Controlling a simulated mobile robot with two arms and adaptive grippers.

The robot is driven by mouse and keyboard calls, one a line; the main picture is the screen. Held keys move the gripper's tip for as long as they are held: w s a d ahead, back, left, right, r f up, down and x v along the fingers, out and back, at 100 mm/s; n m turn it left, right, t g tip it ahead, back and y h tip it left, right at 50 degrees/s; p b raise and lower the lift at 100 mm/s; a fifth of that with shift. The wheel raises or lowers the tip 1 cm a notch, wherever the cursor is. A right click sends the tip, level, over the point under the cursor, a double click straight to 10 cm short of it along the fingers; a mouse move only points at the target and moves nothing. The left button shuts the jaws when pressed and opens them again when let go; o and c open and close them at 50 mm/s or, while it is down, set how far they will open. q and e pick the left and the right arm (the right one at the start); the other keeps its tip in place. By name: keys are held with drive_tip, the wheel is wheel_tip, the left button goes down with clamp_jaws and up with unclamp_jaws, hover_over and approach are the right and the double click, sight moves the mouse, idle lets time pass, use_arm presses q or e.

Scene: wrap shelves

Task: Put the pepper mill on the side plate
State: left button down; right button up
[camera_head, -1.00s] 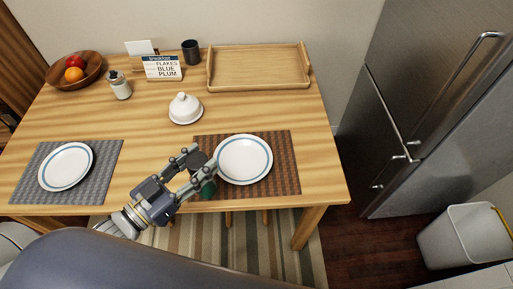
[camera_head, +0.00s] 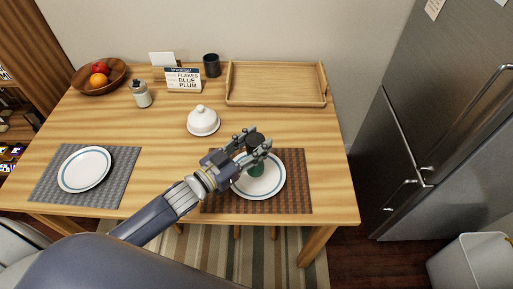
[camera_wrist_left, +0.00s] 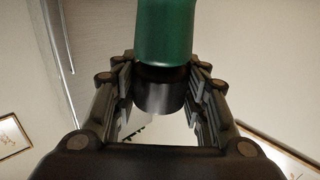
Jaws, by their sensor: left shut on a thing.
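The pepper mill (camera_head: 256,170) has a green body and a dark top. My left gripper (camera_head: 256,147) is shut on its dark upper part. In the left wrist view the mill's green body (camera_wrist_left: 165,35) and dark part (camera_wrist_left: 160,95) show between the fingers. In the head view the mill stands out over the middle of a white plate with a blue ring (camera_head: 273,187), upright or nearly so. I cannot tell whether its base touches the plate. My gripper and forearm hide part of the plate's left side. My right gripper is not in view.
The plate lies on a brown woven mat (camera_head: 298,200). A second ringed plate (camera_head: 84,169) lies on a grey mat (camera_head: 118,185) at left. Behind are a white domed dish (camera_head: 203,121), a jar (camera_head: 141,96), a fruit bowl (camera_head: 112,84), a sign (camera_head: 183,80), a dark cup (camera_head: 212,66) and a wooden tray (camera_head: 275,103).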

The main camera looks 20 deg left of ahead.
use_arm(q)
drive_tip(key=shift+w+d+f, duration=0.15)
drive_tip(key=shift+w+f, duration=0.1)
drive_tip(key=shift+f, duration=0.05)
wheel_tip(320, 180, down, 3)
drive_tip(key=shift+r, duration=0.15)
drive_tip(key=c, duration=1)
unclamp_jaws()
drive_tip(key=shift+s+f, duration=0.1)
drive_tip(key=shift+f, duration=0.15)
drive_tip(key=shift+o, duration=0.2)
drive_tip(key=shift+r, duration=0.15)
